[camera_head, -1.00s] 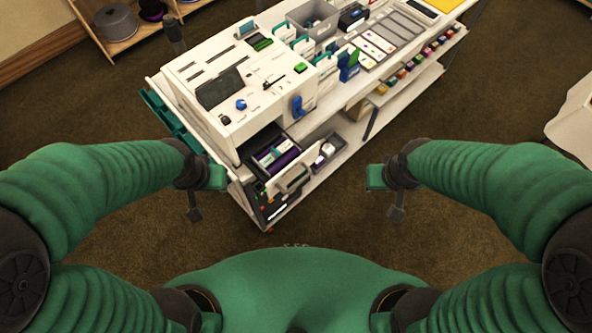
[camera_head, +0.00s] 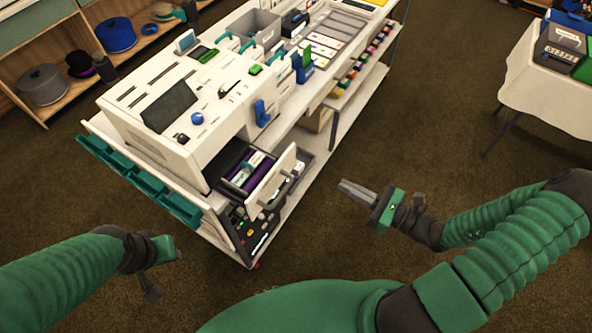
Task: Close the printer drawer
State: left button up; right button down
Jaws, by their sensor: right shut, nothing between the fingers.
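The white printer (camera_head: 180,110) stands on the long bench with a dark screen on its top. Its drawer (camera_head: 272,180) is pulled out at the near end, with a white front, a grey handle (camera_head: 278,197) and purple and white items inside. My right gripper (camera_head: 346,190) is shut and empty, to the right of the drawer front and apart from it, pointing left towards it. My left gripper (camera_head: 150,290) is low at the left, apart from the bench, over the floor; its fingers show too small to tell if they are open.
A teal tray rail (camera_head: 135,180) runs along the bench's left side. Brown floor is clear between bench and right table.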

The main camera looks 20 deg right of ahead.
aim_at(294, 159)
jog(key=x, duration=1.3)
jog(key=shift+s+a, duration=0.15)
jog(key=shift+w+a, duration=0.15)
jog(key=shift+w, duration=0.15)
pick_arm(q)
jog(key=shift+w+d+r, duration=0.1)
jog(key=shift+w+d, duration=0.1)
pick_arm(e)
jog(key=shift+w, duration=0.15)
pick_arm(q)
jog(key=shift+r, duration=0.1)
